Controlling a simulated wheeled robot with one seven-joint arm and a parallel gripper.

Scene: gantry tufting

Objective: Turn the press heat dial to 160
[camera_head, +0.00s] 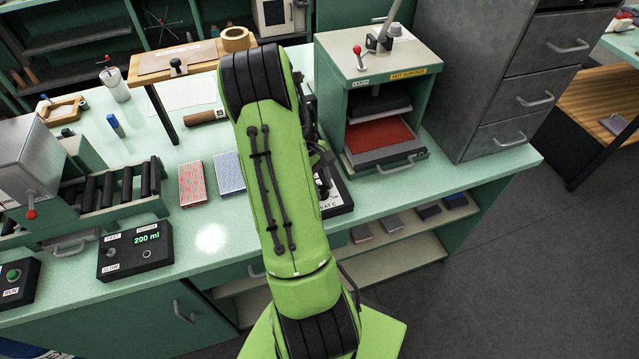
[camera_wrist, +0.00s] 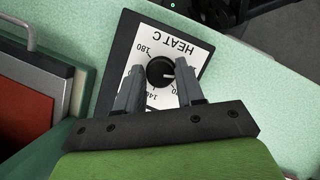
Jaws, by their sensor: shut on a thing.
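The heat dial is a round black knob (camera_wrist: 159,70) on a white scale plate (camera_wrist: 185,47) marked HEAT C, upside down in the wrist view. The 180 mark is at upper left and 140 is below the knob; another number at lower right is partly hidden. The knob's short white mark points right in that view. My gripper (camera_wrist: 160,73) is shut on the knob, one finger on each side. In the head view my green arm hides the gripper and most of the dial panel (camera_head: 337,190). The press (camera_head: 334,82) stands just behind the panel.
The press's red pad tray (camera_head: 380,143) is beside the dial, also at left in the wrist view. A grey drawer cabinet (camera_head: 470,80) stands right of the press.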

